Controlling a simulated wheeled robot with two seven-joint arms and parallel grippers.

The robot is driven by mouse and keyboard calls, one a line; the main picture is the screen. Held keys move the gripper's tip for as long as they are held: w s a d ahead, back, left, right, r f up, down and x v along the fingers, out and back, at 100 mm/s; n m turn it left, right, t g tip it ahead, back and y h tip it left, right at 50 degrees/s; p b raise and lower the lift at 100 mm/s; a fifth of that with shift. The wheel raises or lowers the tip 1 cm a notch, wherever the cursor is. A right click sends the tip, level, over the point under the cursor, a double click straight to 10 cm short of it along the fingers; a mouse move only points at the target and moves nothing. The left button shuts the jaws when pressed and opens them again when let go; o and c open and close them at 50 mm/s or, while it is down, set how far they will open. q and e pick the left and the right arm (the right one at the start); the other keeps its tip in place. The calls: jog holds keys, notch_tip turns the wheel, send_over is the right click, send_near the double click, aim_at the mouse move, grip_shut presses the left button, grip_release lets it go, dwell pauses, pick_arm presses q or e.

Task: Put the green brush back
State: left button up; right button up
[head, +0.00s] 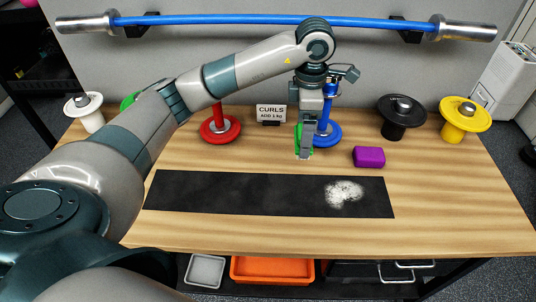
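The green brush (310,154) shows only as green slivers at and beside the fingers of my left gripper (304,150). Most of it is hidden by the fingers. My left gripper points down over the wooden table, just left of the blue weight stand and behind the black mat. The fingers are seen edge-on, so I cannot tell whether they are shut on the brush or open around it. I also cannot tell whether the brush touches the table. My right gripper is not in view.
The black mat (240,193) bears a patch of white powder (344,194). A purple block (369,156) lies right of the gripper. Red (219,130), blue (328,134), black (402,118) and yellow (461,118) weight stands and a "CURLS" sign (271,113) line the back. The front right is clear.

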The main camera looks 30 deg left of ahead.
pick_arm(q)
jog(key=shift+a, duration=0.15)
jog(key=w+a+f+p, duration=0.1)
jog(key=a+f+p, duration=0.4)
jog(key=a, duration=0.6)
notch_tip(320, 180, down, 2)
jog(key=shift+w+a, duration=0.15)
jog(key=shift+a, duration=0.05)
jog(key=shift+f+p, duration=0.4)
jog(key=shift+p, duration=0.2)
notch_tip(320, 180, down, 3)
jog(key=shift+r+p, duration=0.1)
jog(key=shift+p, duration=0.65)
jog(key=shift+f, duration=0.2)
